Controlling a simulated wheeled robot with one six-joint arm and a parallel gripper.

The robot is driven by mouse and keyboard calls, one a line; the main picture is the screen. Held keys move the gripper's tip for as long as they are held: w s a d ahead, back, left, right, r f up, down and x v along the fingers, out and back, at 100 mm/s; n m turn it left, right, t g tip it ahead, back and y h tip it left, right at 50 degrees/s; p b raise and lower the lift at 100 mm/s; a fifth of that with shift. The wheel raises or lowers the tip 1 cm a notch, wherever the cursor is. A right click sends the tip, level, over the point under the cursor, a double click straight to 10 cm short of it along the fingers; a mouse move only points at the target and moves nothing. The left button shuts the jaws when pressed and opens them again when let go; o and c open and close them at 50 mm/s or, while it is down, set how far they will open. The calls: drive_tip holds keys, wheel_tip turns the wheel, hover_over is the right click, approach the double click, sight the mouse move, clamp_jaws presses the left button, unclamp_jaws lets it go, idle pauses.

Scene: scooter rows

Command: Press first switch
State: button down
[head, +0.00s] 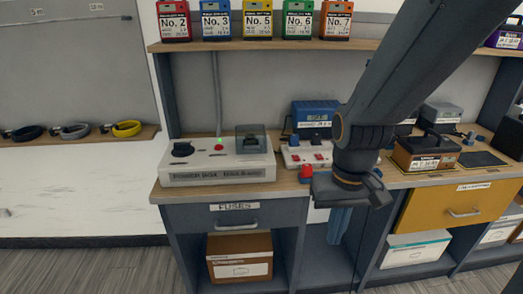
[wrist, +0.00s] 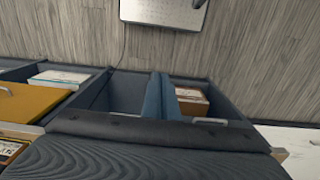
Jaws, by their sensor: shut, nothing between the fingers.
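A white strip with red switches (head: 295,158) lies on the bench in the head view, its right part hidden behind my arm. I cannot tell which switch is the first. A blue knob or plug stands at its back left. My gripper (head: 340,226) hangs fingers down in front of the bench edge, below and right of the strip. Its blue fingers are shut and empty; they also show in the wrist view (wrist: 160,98), over the shelf openings. The wrist view does not show the switches.
A white box with a black knob and a lit lamp (head: 218,162) stands left of the strip. A red button (head: 306,172) sits near the bench edge. A cardboard box (head: 239,256) is on the shelf below. A yellow drawer (head: 440,205) is at right.

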drive_tip(key=shift+w+a, duration=0.1)
drive_tip(key=shift+w, duration=0.2)
drive_tip(key=w+r+t+p, duration=0.2)
drive_tip(key=w+r, duration=0.3)
drive_tip(key=w, duration=0.9)
drive_tip(key=w+r+t+p, duration=0.3)
drive_tip(key=w+r+t, duration=0.2)
drive_tip(key=w, duration=0.9)
drive_tip(key=shift+a+r+t, duration=0.2)
drive_tip(key=shift+r+t, duration=0.1)
drive_tip(key=shift+r, duration=0.05)
drive_tip(key=shift+w+f, duration=0.1)
drive_tip(key=shift+w, duration=0.05)
